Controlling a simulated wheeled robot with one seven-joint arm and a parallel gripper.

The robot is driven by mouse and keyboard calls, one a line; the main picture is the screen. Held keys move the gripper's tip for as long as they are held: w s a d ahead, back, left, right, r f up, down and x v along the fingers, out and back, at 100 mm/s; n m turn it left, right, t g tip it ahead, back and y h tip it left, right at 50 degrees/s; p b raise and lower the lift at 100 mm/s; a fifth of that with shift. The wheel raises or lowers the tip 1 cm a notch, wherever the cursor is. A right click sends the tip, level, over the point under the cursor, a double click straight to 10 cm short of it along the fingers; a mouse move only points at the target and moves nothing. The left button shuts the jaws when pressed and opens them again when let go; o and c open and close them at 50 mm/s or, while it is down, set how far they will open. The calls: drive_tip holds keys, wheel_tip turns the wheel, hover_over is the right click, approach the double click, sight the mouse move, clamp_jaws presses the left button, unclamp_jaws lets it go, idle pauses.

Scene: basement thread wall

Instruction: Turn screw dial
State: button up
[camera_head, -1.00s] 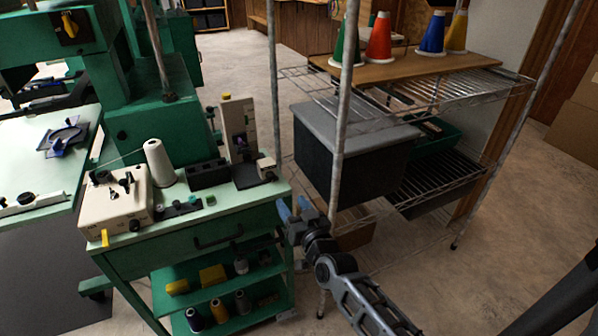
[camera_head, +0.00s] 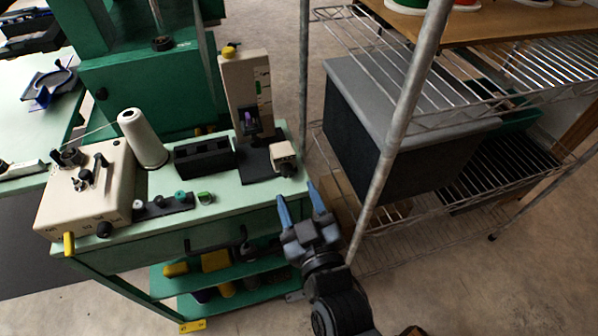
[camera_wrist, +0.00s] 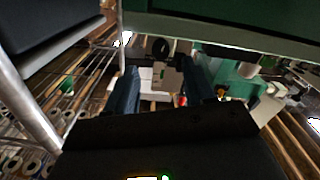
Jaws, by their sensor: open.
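Several knobs could be the screw dial, and I cannot tell which one is meant. A cream box (camera_head: 92,190) at the cart's left end carries black knobs on its top and a dark knob (camera_head: 104,230) on its front. A small beige block (camera_head: 284,153) with a dark knob (camera_head: 287,170) sits at the cart's right corner. My gripper (camera_head: 299,196) is open and empty, its blue fingers pointing up just in front of that corner. In the wrist view, a round black knob (camera_wrist: 157,47) appears between and beyond the open fingers (camera_wrist: 163,82).
The green cart (camera_head: 225,200) also holds a white thread cone (camera_head: 143,140), a black block (camera_head: 204,158) and an upright cream device (camera_head: 246,95). A wire shelf rack with a metal post (camera_head: 395,130) and a dark bin (camera_head: 400,120) stands close right of my gripper.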

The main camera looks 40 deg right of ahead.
sight(289, 174)
drive_tip(key=shift+x, duration=2.55)
drive_tip(key=shift+c, duration=0.5)
clamp_jaws()
